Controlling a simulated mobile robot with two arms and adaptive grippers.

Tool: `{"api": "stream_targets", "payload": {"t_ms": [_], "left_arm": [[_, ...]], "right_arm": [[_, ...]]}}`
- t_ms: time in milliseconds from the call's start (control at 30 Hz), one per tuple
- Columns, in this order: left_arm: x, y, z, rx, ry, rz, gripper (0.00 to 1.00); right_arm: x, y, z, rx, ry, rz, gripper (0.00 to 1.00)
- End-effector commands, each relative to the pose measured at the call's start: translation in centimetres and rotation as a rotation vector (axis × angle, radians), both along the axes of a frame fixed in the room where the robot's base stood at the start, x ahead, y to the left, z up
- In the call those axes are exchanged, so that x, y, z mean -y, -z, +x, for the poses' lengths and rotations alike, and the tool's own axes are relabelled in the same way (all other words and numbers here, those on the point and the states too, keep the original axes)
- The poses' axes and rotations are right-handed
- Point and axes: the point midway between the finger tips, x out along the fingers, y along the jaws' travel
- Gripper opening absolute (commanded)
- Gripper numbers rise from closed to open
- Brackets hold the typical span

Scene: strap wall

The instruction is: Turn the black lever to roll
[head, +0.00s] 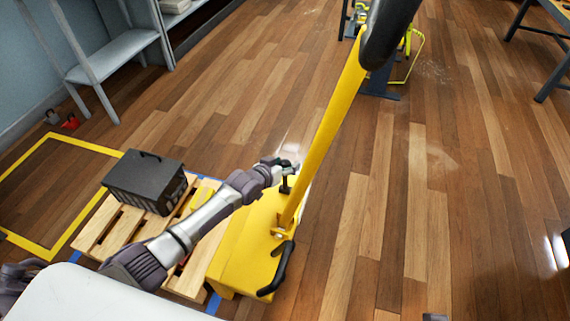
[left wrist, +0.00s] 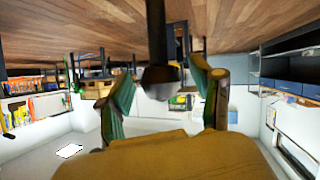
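A yellow machine (head: 238,245) stands on the floor at the lower middle of the head view. A short black lever (head: 285,186) rises from its top, and a longer curved black handle (head: 279,270) sits on its near right side. My left gripper (head: 286,166) is at the upper end of the short lever. In the left wrist view its two fingers (left wrist: 165,98) are apart, and a dark rod with a rounded end (left wrist: 161,78) shows between them, with gaps on both sides. I cannot tell whether the rod touches the gripper.
A yellow post (head: 327,135) with a black top rises from the machine, right of my left gripper. A wooden pallet (head: 92,232) carrying a black box (head: 146,182) lies to the left. A grey shelf (head: 117,58) stands at back left. Floor to the right is mostly clear.

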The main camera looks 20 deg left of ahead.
Motion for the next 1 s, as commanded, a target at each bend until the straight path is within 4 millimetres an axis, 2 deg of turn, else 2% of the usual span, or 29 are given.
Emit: {"api": "stream_targets", "payload": {"t_ms": [233, 367, 800, 1000], "left_arm": [[-0.1, -0.1, -0.1, 0.001, 0.000, 0.000, 0.65], [-0.4, -0.4, -1.0, -0.001, 0.000, -0.001, 0.65], [-2.6, -3.9, -7.5, 0.000, 0.001, 0.002, 0.65], [-3.3, -5.1, -9.6, 0.000, 0.000, 0.000, 0.65]], "right_arm": [[0.0, 0.0, 0.1, 0.003, 0.000, 0.000, 0.65], [0.0, 0.0, 0.1, 0.002, 0.000, 0.000, 0.65], [0.0, 0.0, 0.0, 0.002, 0.000, 0.000, 0.65], [0.0, 0.0, 0.0, 0.002, 0.000, 0.000, 0.65]]}}
